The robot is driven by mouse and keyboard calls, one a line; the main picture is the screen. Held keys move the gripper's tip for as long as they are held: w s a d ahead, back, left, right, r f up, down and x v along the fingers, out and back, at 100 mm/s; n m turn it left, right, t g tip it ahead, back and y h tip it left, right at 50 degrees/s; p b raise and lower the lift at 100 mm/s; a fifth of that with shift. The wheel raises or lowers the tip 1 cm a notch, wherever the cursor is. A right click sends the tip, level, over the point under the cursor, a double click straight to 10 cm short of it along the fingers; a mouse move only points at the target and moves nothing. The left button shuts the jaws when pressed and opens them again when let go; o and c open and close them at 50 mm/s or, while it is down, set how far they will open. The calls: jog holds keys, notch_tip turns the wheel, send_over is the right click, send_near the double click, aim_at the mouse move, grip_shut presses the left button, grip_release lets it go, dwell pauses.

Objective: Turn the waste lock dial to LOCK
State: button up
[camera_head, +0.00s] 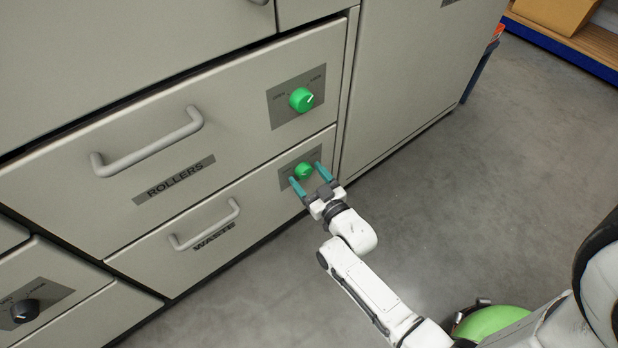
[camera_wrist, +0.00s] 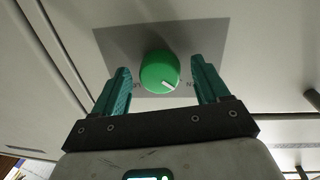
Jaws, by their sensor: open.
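The waste lock dial (camera_head: 304,171) is a green round knob on a grey plate at the upper right of the WASTE drawer front (camera_head: 150,262). In the wrist view a gap shows between the dial and each finger of my gripper (camera_wrist: 161,88).
Above is the ROLLERS drawer with a similar green dial (camera_head: 302,99) and a bar handle (camera_head: 148,143). The WASTE handle (camera_head: 205,226) juts out left of my gripper. A black dial (camera_head: 25,310) is at lower left. Bare grey floor (camera_head: 480,190) lies to the right.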

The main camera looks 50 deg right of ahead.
jog(key=c, duration=1)
jog(key=shift+c, duration=0.2)
jog(key=shift+m, duration=0.3)
jog(key=m+p, duration=0.1)
jog(key=m, duration=0.2)
jog(key=shift+a+r+p, duration=0.1)
jog(key=shift+p, duration=0.3)
jog(key=m, duration=0.5)
jog(key=shift+m+g+y, duration=0.3)
jog(key=m+b, duration=0.1)
jog(key=m, duration=0.4)
jog(key=shift+y, duration=0.4)
jog(key=shift+r+m+y+b, duration=0.15)
jog(key=shift+m+y+b, duration=0.15)
jog(key=shift+m+b, duration=1.4)
jog(key=shift+m+p, duration=0.55)
jog(key=shift+m, duration=0.05)
